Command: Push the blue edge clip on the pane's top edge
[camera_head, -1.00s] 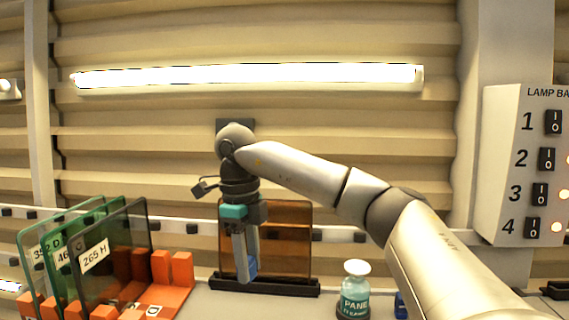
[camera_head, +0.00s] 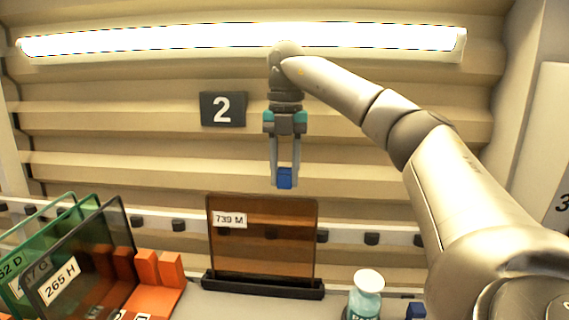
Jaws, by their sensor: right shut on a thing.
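The amber pane (camera_head: 265,250), labelled 739 M, stands upright in a black base (camera_head: 262,284) on the counter. My right gripper (camera_head: 285,180) points down above the pane's top edge. It is shut on the blue edge clip (camera_head: 285,178), held between the fingertips. The clip looks a little above the top edge, right of the pane's middle, with a gap below it in the picture. I cannot tell its depth relative to the pane. My left gripper is not in view.
Tinted panes (camera_head: 85,255) stand in an orange rack (camera_head: 150,290) at the left. A bottle (camera_head: 367,292) stands right of the base, with a blue object (camera_head: 416,310) beside it.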

